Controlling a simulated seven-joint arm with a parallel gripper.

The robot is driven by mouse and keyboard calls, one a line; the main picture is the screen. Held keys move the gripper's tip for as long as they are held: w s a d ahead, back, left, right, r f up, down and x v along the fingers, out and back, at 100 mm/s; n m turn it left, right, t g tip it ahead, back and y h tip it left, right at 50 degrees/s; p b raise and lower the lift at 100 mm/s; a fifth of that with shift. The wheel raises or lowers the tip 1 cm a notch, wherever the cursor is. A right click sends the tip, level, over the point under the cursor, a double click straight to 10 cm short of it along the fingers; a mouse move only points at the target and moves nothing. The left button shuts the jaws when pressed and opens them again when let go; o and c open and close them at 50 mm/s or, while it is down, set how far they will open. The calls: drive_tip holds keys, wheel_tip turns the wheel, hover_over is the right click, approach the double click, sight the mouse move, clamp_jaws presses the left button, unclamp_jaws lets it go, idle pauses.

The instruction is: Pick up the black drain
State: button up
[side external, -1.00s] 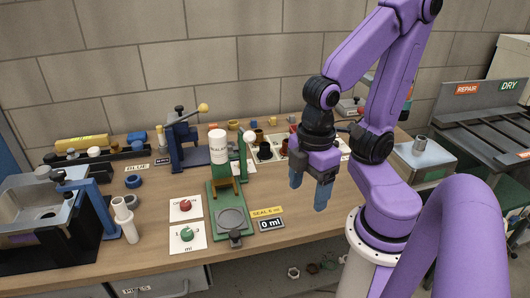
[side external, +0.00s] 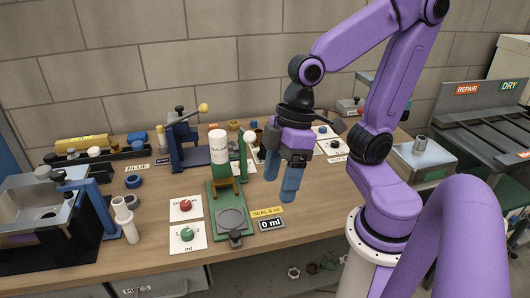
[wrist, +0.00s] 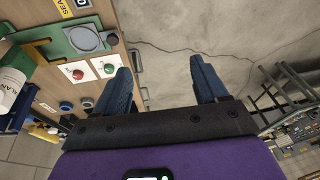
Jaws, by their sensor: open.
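My gripper (side external: 281,175) is open and empty, hanging above the bench to the right of the green sealing stand (side external: 228,205). Its two blue fingers point down in the side view. In the wrist view the fingers (wrist: 158,70) are wide apart with nothing between them, and bare floor shows beyond. I cannot make out the black drain in either current view. The patch of bench behind my gripper, where a black round piece stood among coloured fittings, is covered by my gripper and wrist in the side view.
A blue press (side external: 190,145) with a lever stands at the back. Cards with red (side external: 186,205) and green (side external: 187,234) buttons lie front left. White cards with dark knobs (side external: 323,130) lie behind my gripper. A metal sink (side external: 45,205) is at left.

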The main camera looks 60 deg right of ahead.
sight(265, 150)
drive_tip(key=w+d+m+t, duration=0.3)
drive_tip(key=w+m+t, duration=0.15)
drive_tip(key=w, duration=0.55)
drive_tip(key=w+d+m+t, duration=0.4)
drive_tip(key=w+m, duration=0.1)
drive_tip(key=w, duration=0.4)
drive_tip(key=w+d+m+h, duration=0.2)
drive_tip(key=d+m+h, duration=0.95)
drive_tip(key=d, duration=1.55)
drive_tip(key=shift+n+h, duration=0.75)
drive_tip(key=shift+n, duration=0.15)
wheel_tip(265, 150, down, 20)
drive_tip(key=shift+s+r, duration=0.1)
drive_tip(key=shift+s, duration=0.05)
drive_tip(key=shift+x, duration=3.8)
